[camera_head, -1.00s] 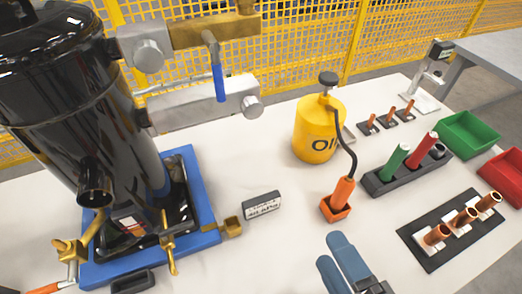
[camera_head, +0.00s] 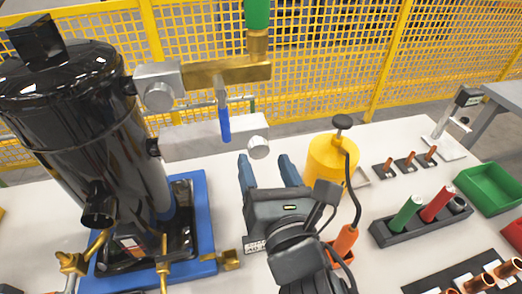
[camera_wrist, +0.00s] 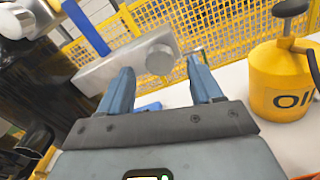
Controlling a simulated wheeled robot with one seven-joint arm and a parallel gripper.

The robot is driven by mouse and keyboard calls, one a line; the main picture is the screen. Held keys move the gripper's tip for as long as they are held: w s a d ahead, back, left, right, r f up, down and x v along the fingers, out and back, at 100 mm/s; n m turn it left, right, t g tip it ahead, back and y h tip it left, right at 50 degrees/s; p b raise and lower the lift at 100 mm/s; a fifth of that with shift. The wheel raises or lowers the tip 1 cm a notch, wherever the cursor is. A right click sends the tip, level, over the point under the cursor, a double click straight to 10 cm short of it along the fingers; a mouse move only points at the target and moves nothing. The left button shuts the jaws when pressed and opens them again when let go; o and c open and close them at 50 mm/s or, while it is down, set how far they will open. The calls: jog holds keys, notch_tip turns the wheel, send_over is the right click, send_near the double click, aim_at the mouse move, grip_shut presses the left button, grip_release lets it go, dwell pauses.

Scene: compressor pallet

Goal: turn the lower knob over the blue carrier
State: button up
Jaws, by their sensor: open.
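The lower knob (camera_head: 258,147) is a round silver knob at the right end of the lower grey block (camera_head: 195,140), beside the black tank. The blue carrier (camera_head: 205,200) lies under the tank, below and left of the knob. My gripper (camera_head: 266,160) is open and empty, its blue fingers pointing up near the knob. In the wrist view, the knob (camera_wrist: 160,58) shows beyond the gap between my fingertips (camera_wrist: 158,68). I see no contact.
A blue lever (camera_head: 223,118) hangs from the brass pipe just left of the lower knob. The yellow oil can (camera_head: 325,165) stands close to the right of my gripper. A yellow mesh fence (camera_head: 320,80) runs behind the table.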

aim_at(260, 152)
jog(key=shift+x, duration=1.75)
jog(key=shift+c, duration=0.5)
jog(key=c, duration=1)
jog(key=shift+o, duration=0.2)
